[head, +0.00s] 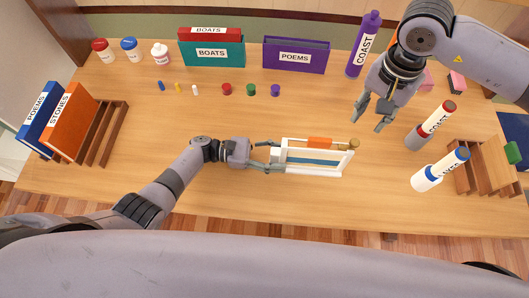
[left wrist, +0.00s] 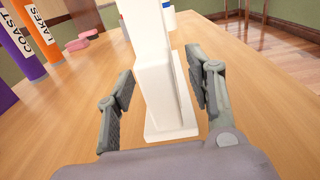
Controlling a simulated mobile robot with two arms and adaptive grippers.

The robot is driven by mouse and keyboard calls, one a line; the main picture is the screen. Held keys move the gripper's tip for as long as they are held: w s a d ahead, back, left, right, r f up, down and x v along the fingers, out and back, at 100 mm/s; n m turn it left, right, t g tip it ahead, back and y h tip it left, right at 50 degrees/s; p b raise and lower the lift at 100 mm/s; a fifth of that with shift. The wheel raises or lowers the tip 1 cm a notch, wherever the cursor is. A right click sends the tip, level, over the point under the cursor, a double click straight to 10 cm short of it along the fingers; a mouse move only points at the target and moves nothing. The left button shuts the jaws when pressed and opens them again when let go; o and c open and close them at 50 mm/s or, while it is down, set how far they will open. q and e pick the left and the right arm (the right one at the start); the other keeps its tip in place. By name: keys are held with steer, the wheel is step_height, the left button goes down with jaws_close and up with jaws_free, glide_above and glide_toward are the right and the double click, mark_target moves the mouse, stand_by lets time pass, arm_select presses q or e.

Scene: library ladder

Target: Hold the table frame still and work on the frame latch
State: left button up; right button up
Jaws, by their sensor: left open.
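The white table frame (head: 282,156) stands on the table in the middle of the head view, with an orange piece (head: 320,142) on its top and a brass-coloured knob (head: 354,144) at its right end. I cannot tell for sure which part is the latch. My left gripper (head: 273,157) is at the frame's left end, its fingers open on either side of it. In the left wrist view the white end post (left wrist: 153,75) stands between the open fingers, with gaps visible. My right gripper (head: 373,112) is open and empty above the table, up and right of the knob.
Book racks stand at the far left (head: 112,135) and right (head: 478,172). Small coloured pieces (head: 227,89) lie behind the frame. The front table is clear.

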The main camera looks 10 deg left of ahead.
mark_target(356, 141)
arm_select(q)
steer(key=shift+d, duration=0.25)
steer(key=shift+c, duration=0.5)
jaws_close()
arm_select(e)
steer(key=shift+o, duration=0.9)
steer(key=shift+r+n, duration=0.35)
steer(key=shift+n, duration=0.95)
step_height(356, 141, down, 10)
steer(key=shift+f, duration=0.25)
